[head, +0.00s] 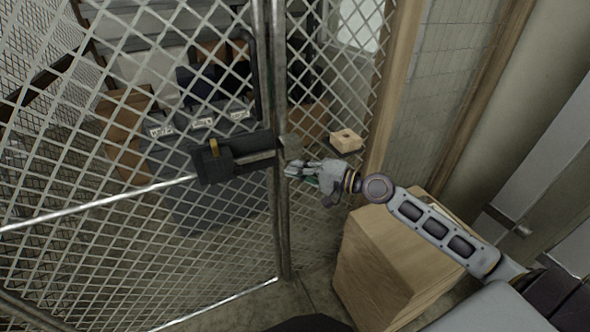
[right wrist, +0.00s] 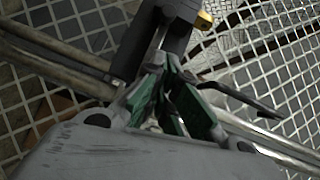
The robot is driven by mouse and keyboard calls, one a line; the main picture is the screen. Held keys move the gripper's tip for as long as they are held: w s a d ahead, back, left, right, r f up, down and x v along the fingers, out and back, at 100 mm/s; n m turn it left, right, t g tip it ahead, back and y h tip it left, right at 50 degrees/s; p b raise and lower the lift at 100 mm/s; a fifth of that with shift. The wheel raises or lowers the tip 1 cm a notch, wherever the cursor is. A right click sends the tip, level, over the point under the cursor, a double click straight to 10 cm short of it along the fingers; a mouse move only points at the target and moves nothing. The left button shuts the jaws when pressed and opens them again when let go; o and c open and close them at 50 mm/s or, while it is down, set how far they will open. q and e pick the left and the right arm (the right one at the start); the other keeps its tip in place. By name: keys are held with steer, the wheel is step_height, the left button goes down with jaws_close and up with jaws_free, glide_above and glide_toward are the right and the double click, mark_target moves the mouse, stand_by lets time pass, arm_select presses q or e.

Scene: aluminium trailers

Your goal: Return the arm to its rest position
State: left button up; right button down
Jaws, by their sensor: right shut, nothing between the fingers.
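My right arm (head: 437,228) reaches in from the lower right in the head view. My right gripper (head: 299,170) is at its end, in front of the mesh gate post, just right of the dark latch (head: 217,163). In the right wrist view its green-padded fingers (right wrist: 167,88) are shut with nothing between them. The latch body (right wrist: 143,38) stands just beyond the fingertips there. I cannot tell whether the fingers touch it. My left gripper is not in view.
A wire mesh gate (head: 90,190) fills the left and middle. Behind it are cardboard boxes (head: 125,105) and grey bins (head: 205,140). A large wooden box (head: 385,262) stands below my right forearm. A small pale block (head: 346,140) is beside the gate post. A wooden post (head: 397,75) rises at right.

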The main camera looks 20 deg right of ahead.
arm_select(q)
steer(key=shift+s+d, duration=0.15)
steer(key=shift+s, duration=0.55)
